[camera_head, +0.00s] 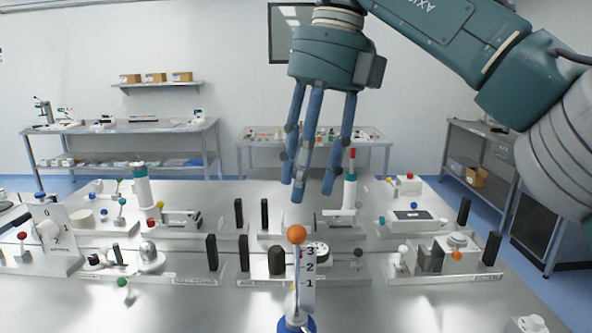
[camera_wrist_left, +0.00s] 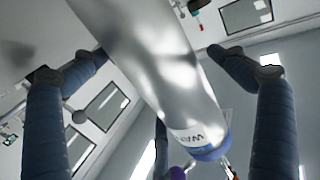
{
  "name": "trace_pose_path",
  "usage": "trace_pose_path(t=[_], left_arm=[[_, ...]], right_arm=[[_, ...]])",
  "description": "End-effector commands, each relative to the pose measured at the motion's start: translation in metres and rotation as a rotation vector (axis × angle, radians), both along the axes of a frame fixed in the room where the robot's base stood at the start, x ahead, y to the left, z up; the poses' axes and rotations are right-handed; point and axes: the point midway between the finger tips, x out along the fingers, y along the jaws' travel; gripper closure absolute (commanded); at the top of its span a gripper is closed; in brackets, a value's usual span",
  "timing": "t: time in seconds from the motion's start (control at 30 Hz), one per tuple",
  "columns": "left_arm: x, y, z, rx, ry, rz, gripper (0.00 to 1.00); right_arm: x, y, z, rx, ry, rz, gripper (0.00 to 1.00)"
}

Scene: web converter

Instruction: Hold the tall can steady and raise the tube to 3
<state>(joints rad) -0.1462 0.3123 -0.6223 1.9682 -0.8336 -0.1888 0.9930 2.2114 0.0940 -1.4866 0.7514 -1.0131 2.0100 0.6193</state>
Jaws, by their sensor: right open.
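A thin upright tube with an orange ball on top (camera_head: 297,234) stands at the front middle, beside a white scale marked 3, 2, 1 (camera_head: 309,268). A blue ring (camera_head: 296,325) is at its foot, cut by the lower edge. My right gripper (camera_head: 308,178) is open and empty, its fingers pointing down above the orange ball in the picture. In the left wrist view, a silver can (camera_wrist_left: 160,60) with a blue rim and a partly read label lies between the fingers of my left gripper (camera_wrist_left: 160,120). These fingers are spread, with gaps beside the can. My left gripper is outside the head view.
White cylinders with coloured tops (camera_head: 142,190) (camera_head: 350,192) stand behind on the metal table (camera_head: 200,300). Black posts (camera_head: 244,253), a black knob (camera_head: 276,261) and several small fixtures crowd the middle. A dial fixture (camera_head: 50,230) is at the left. The table's front left is clear.

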Motion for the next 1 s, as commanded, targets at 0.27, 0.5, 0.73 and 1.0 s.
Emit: trace_pose_path(t=[0.27, 0.5, 0.73, 1.0], left_arm=[[0.000, 0.000, 0.004, -0.003, -0.007, -0.001, 0.02], [-0.020, 0.011, 0.003, -0.003, -0.004, -0.001, 0.02], [-0.059, 0.034, 0.002, -0.004, -0.001, 0.000, 0.02], [-0.093, 0.054, 0.002, -0.003, -0.002, 0.000, 0.02]], right_arm=[[0.000, 0.000, 0.000, 0.000, 0.000, 0.000, 0.57], [0.000, 0.000, 0.000, 0.000, 0.000, 0.000, 0.57], [0.000, 0.000, 0.000, 0.000, 0.000, 0.000, 0.57], [0.000, 0.000, 0.000, 0.000, 0.000, 0.000, 0.57]])
